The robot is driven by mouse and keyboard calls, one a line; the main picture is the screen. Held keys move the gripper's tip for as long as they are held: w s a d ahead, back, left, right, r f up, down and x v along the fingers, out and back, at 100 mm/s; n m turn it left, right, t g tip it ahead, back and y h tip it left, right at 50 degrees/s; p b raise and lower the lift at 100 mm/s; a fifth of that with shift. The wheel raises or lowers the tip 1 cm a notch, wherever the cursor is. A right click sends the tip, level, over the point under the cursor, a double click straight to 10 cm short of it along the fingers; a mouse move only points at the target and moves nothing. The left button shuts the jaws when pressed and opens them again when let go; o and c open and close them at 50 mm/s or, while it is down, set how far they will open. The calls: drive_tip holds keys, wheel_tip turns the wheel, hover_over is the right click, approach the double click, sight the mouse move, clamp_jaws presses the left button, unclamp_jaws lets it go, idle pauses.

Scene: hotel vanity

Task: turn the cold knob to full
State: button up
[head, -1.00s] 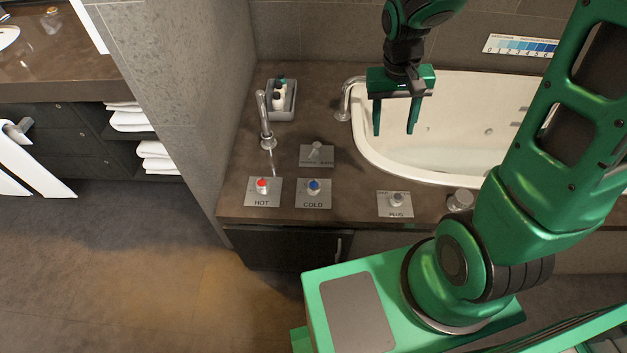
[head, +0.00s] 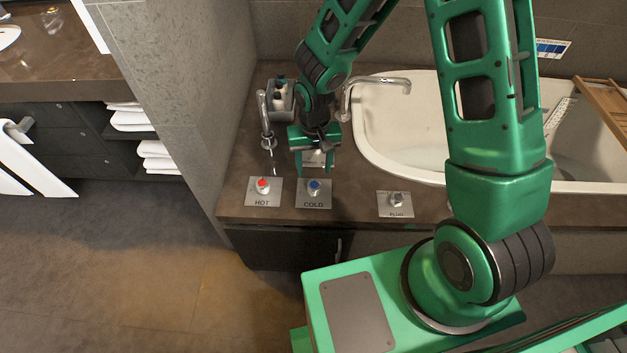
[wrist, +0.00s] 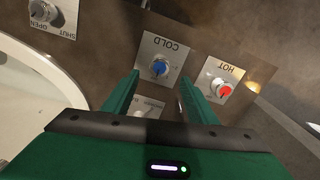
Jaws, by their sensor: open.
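The cold knob (head: 314,187) has a blue cap and sits on a metal plate marked COLD (head: 313,202), on the brown counter. In the wrist view the blue cap (wrist: 159,68) shows beyond my fingertips, roughly midway between them. My gripper (head: 315,172) is open and empty, fingers pointing down, just behind and above the cold knob. In the wrist view my gripper (wrist: 157,82) frames the near part of the COLD plate. I see no contact with the knob.
The red hot knob (head: 263,186) is close on the left. The plug knob (head: 397,199) is to the right. A tap (head: 265,125) stands behind the hot knob, and the bathtub (head: 420,165) with its curved spout (head: 378,81) lies right. Another plate is partly hidden behind my gripper.

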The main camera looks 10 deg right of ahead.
sight(314, 184)
wheel_tip(314, 184, down, 7)
drive_tip(key=shift+f, duration=0.2)
idle(0.4)
drive_tip(key=c, duration=1.1)
